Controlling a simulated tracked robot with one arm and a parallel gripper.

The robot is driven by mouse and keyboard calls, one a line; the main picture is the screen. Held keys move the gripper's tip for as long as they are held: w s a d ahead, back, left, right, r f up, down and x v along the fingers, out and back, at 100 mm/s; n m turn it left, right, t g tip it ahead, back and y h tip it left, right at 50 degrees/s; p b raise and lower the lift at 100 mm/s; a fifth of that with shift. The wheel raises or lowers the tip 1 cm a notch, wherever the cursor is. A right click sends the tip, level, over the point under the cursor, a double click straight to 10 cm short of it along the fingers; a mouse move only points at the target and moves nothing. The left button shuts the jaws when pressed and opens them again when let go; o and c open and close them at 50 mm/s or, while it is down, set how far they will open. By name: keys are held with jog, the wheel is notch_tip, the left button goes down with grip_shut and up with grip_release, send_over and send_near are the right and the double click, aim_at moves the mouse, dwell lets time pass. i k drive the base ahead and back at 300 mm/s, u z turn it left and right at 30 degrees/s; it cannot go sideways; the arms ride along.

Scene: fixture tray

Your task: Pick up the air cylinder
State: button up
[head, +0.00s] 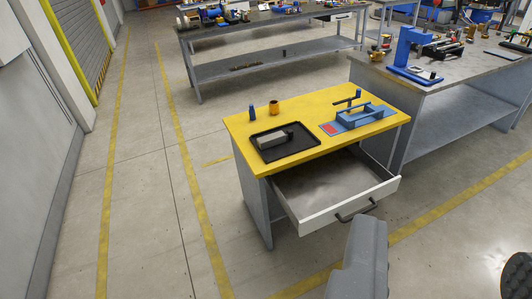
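A grey, block-shaped part with a dark end, which looks like the air cylinder (272,139), lies in a black tray (291,151). The tray sits on the left part of a yellow-topped workbench (317,108). A grey part of mine, apparently my gripper (361,250), shows at the bottom edge, right of centre. It is well short of the bench top and apart from the part in the tray. I cannot make out its fingertips or whether it is open.
The bench's drawer (335,190) stands open towards me. Other loaded benches (440,65) stand right and behind. The floor (150,200) left is clear.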

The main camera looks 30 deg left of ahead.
aim_at(264, 142)
jog(key=u, duration=0.45)
jog(key=i, duration=0.85)
jog(key=u, duration=0.65)
jog(key=i, duration=1.3)
jog(key=z, duration=0.4)
jog(key=i, duration=0.65)
jog(key=z, duration=0.4)
